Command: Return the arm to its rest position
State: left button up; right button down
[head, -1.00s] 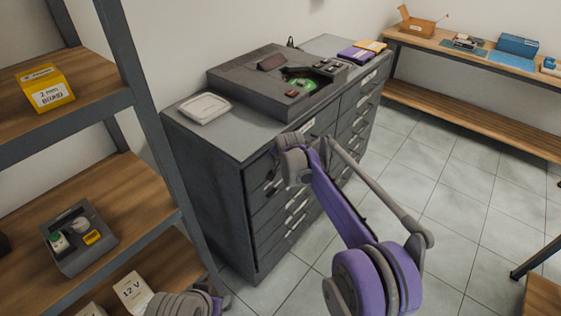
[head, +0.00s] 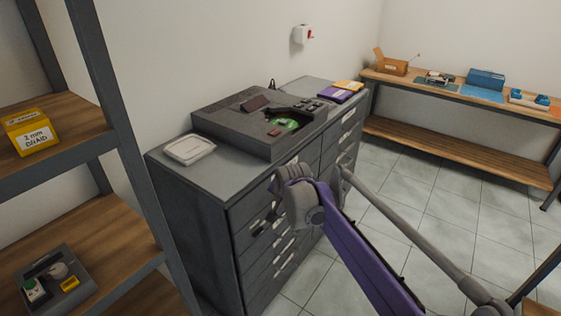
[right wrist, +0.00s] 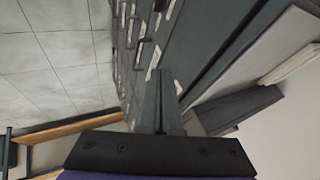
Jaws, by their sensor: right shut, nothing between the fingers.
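My right arm, purple and grey, reaches into the head view from the lower right. Its gripper (head: 264,224) is small and dark there, in front of the drawer fronts of the grey cabinet (head: 200,225). In the right wrist view the gripper's fingers (right wrist: 160,98) are together with nothing between them, and the drawer handles lie beyond them. I cannot tell the exact gap between the fingers and the cabinet. My left gripper is not in view.
On the cabinet stand a dark grey hifi-like unit (head: 235,115) and a white lidded box (head: 189,149). A shelf rack (head: 125,150) stands close on the left. A wooden bench (head: 440,85) runs along the back right. The tiled floor (head: 430,215) between is clear.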

jog(key=s+d+r+n+h+p, duration=0.1)
jog(key=s+d, duration=0.6)
jog(key=s, duration=0.2)
jog(key=s+d+r+n+p, duration=0.1)
jog(key=s+d+r+n, duration=0.1)
jog(key=s+d, duration=0.65)
jog(key=s+d+f+n, duration=0.1)
jog(key=s+f, duration=0.2)
jog(key=s, duration=0.4)
jog(key=s+d+f+g, duration=0.1)
jog(key=s+d+f, duration=0.1)
jog(key=s, duration=0.5)
jog(key=s+d+f+n+h, duration=0.1)
jog(key=s+d+f, duration=0.1)
jog(key=s, duration=0.5)
jog(key=shift+s+d+f+n+g+p, duration=0.25)
jog(key=shift+f+p, duration=0.2)
jog(key=shift+f, duration=0.45)
jog(key=shift+w+a, duration=0.1)
jog(key=shift+a, duration=0.1)
